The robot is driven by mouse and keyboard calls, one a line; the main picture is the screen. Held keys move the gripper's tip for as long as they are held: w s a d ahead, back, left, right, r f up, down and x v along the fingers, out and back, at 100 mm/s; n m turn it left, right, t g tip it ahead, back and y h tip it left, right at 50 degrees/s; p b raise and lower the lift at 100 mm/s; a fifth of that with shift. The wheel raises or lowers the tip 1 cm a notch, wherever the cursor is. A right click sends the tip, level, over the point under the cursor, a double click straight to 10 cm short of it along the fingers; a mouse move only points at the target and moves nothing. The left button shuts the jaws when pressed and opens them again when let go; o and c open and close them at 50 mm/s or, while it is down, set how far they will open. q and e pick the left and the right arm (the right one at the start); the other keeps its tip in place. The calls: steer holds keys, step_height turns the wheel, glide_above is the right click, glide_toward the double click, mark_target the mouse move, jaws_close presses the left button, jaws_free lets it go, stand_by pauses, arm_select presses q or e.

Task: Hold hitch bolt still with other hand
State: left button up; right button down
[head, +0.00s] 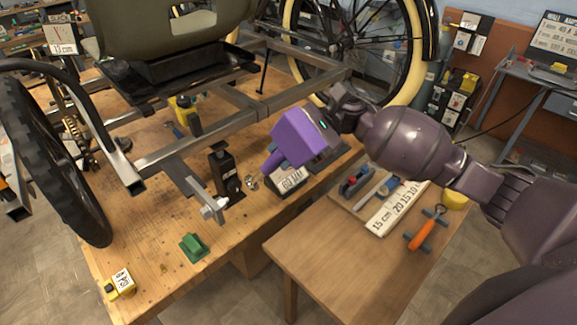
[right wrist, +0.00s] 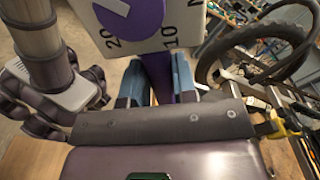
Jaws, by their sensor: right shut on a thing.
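The hitch bolt (head: 214,207), a light metal bolt head, sits at the near end of the trike frame's grey square tube (head: 185,180). My right gripper (head: 278,158) is right of it, over the table and apart from the bolt. In the right wrist view its blue fingers (right wrist: 158,88) are shut on a purple tool (right wrist: 154,70). Beyond them is a white face (right wrist: 155,35) with 10 and 20 marked, seemingly part of that tool. My left gripper is not in view.
A black upright block (head: 222,168) stands close behind the bolt. Small metal parts (head: 251,182) and a white "60 Nm" label (head: 290,179) lie nearby. A green piece (head: 194,247) is in front. A side table (head: 330,262) holds a white rule (head: 395,207) and an orange-handled tool (head: 424,232).

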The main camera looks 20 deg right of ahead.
steer(key=shift+y, duration=0.4)
steer(key=shift+s+a, duration=0.1)
steer(key=shift+x, duration=3.6)
stand_by(0.3)
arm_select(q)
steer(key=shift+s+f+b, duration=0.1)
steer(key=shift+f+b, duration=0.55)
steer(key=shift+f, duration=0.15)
arm_select(e)
steer(key=shift+f, duration=0.1)
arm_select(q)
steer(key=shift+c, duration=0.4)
